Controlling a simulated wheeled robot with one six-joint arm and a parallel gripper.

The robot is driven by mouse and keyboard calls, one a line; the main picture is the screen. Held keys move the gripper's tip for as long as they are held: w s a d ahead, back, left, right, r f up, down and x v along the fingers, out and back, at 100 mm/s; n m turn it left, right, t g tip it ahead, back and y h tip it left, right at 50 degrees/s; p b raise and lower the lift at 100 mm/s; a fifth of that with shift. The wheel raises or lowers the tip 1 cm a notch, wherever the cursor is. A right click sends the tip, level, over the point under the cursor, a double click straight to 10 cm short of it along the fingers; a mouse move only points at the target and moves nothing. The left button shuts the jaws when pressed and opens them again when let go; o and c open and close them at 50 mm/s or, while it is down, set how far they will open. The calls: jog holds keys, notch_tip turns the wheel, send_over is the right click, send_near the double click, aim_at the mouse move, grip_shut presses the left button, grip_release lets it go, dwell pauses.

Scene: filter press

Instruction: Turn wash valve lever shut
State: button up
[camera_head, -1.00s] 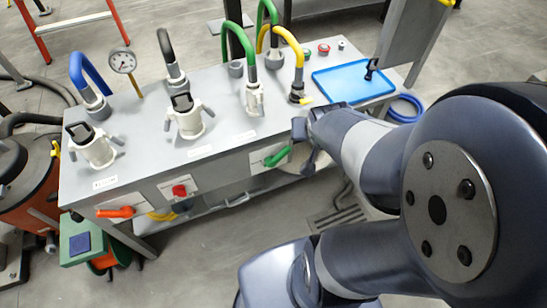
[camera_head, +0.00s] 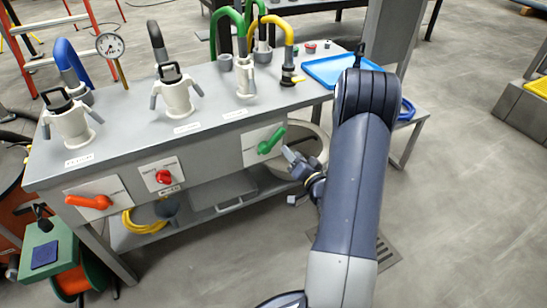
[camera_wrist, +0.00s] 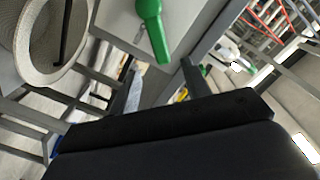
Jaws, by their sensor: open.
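A green lever (camera_head: 272,141) on a white plate is on the front of the grey bench, slanting up to the right. An orange lever (camera_head: 88,202) lies nearly level on the left plate, and a red knob (camera_head: 163,177) sits between. The plate labels are too small to read, so I cannot tell which is the wash valve. My gripper (camera_head: 289,176) is open and empty, just right of and below the green lever, apart from it. In the wrist view, the green lever (camera_wrist: 153,30) hangs ahead of my open fingers (camera_wrist: 160,72).
White fittings (camera_head: 178,95) and coloured hoses stand on the bench top (camera_head: 130,115). A blue tray (camera_head: 325,72) is at its right end. A pale round basket (camera_wrist: 35,40) is close at the left in the wrist view. Open floor lies in front of the bench.

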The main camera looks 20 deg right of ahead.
aim_at(278, 138)
jog(key=w, duration=0.3)
jog(key=w+b, duration=0.1)
jog(key=w, duration=0.6)
jog(key=shift+w+a+f, duration=0.2)
jog(key=shift+a+f, duration=0.1)
jog(key=shift+f, duration=0.1)
grip_shut()
